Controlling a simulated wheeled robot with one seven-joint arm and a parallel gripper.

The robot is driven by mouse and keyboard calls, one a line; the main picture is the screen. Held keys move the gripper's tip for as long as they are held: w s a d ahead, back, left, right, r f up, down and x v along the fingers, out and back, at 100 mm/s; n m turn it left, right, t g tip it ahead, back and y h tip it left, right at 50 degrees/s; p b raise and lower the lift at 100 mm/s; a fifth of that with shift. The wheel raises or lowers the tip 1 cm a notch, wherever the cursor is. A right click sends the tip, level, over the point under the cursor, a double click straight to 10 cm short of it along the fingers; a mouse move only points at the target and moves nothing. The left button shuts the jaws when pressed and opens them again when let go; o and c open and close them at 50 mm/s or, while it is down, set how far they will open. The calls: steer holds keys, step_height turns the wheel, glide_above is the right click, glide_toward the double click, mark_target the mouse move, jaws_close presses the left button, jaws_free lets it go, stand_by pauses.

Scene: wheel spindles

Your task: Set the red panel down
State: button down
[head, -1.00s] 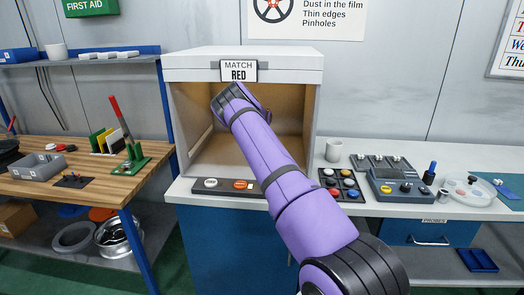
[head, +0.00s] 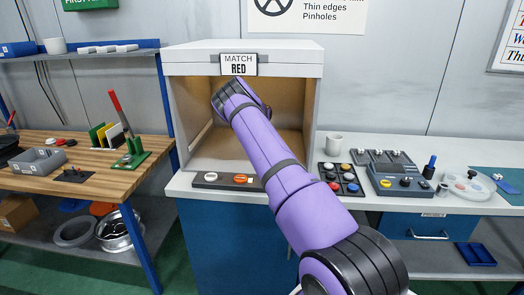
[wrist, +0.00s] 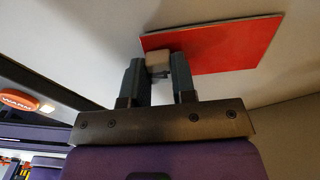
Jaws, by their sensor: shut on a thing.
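The red panel (wrist: 222,46) is a flat, thin sheet in the wrist view, beyond my fingertips and over a pale surface. A small tan block (wrist: 158,59) at its near edge sits between the two fingers. My gripper (wrist: 157,70) is shut on this block and so holds the panel. Whether the panel touches the pale surface, I cannot tell. In the head view my purple arm reaches into the open booth (head: 243,50) under the sign "MATCH RED" (head: 238,65). My gripper and the panel are hidden there behind the arm.
A button strip (head: 222,181) runs along the booth's front edge; its orange "WARM" button (wrist: 20,102) shows in the wrist view. The booth's side walls and roof enclose my wrist.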

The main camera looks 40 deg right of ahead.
steer(key=shift+f, duration=0.15)
steer(key=c, duration=0.8)
jaws_free()
steer(key=shift+c, duration=0.2)
